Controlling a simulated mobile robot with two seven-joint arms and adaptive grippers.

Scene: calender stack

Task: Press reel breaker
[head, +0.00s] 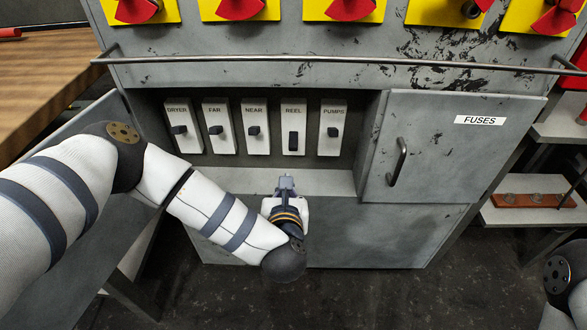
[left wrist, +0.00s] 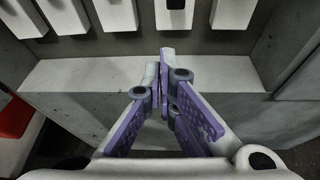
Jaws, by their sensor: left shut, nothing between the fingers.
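The REEL breaker (head: 293,115) is a white plate with a black lever, in a row of labelled breakers inside a grey recess. Its lever sits lower and looks longer than the levers beside it. My left gripper (head: 286,181) is shut and empty, just below the REEL breaker at the recess's lower ledge, apart from the lever. In the left wrist view the shut purple fingers (left wrist: 166,62) point toward the breaker row. A white breaker with a black lever, apparently REEL (left wrist: 174,18), shows straight ahead, cut off at the top. My right gripper is out of view.
The DRYER (head: 184,112), FAR (head: 217,112), NEAR (head: 256,112) and PUMPS (head: 332,112) breakers flank REEL. A closed FUSES door (head: 440,150) with a handle stands right of the recess. A metal rail (head: 330,60) crosses above, below red switches on yellow plates.

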